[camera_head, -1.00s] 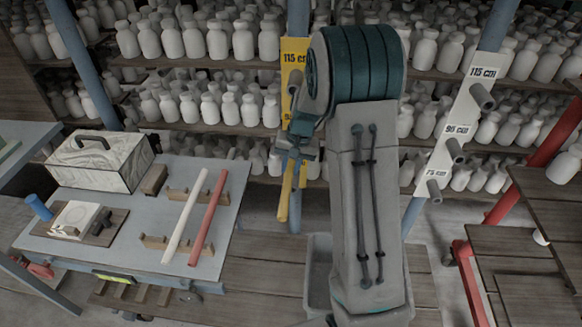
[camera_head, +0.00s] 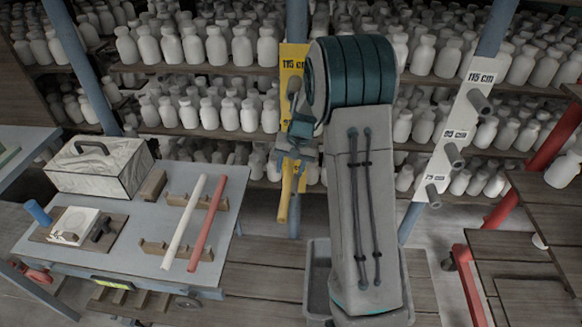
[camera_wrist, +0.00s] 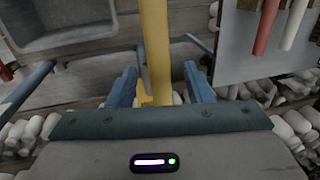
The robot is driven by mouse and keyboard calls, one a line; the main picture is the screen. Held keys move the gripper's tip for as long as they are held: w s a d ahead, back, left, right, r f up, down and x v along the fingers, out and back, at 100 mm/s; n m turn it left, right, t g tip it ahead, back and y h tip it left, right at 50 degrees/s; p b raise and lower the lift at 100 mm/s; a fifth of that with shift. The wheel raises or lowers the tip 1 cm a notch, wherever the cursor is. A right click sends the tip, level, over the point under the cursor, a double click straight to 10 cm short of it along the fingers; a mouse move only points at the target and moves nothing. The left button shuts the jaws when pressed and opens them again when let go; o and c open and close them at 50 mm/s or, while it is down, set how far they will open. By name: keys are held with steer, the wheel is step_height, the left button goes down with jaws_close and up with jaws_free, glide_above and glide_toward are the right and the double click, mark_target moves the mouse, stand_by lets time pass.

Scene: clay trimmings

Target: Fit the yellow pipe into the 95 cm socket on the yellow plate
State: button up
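The yellow plate (camera_head: 291,52) is upright on a blue post, with its 115 cm label showing at the top. The 95 cm label and socket are hidden behind my gripper. The yellow pipe (camera_head: 284,205) shows below my gripper, its near end pointing down toward me. In the wrist view, the yellow pipe (camera_wrist: 155,45) runs from the top edge down between my two blue fingers. My gripper (camera_wrist: 161,80) looks open around it, with a visible gap on the right side. The wrist view does not show clearly how the pipe's far end meets the plate.
A grey table (camera_head: 130,235) at left bears a red pipe (camera_head: 208,222), a white pipe (camera_head: 185,220) and a box (camera_head: 98,168). A white plate (camera_head: 458,108) with several sockets stands at right. A grey bin (camera_head: 318,275) is beside my arm. Bottle shelves fill the back.

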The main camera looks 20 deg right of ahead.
step_height(320, 180, up, 14)
steer(key=s+d+b, duration=0.1)
steer(key=d, duration=0.1)
steer(key=shift+d+f+b, duration=0.2)
steer(key=shift+f+b, duration=0.05)
steer(key=shift+b, duration=0.15)
steer(key=shift+s, duration=0.1)
steer(key=s+a+n+t+h, duration=0.1)
steer(key=s+a+n, duration=0.1)
steer(key=s, duration=1.1)
steer(key=s+a+n+t+h, duration=0.1)
steer(key=s+a, duration=0.3)
steer(key=s, duration=1)
steer(key=shift+a+r+n+t, duration=0.15)
steer(key=shift+a+n+t, duration=0.15)
steer(key=shift+n, duration=0.6)
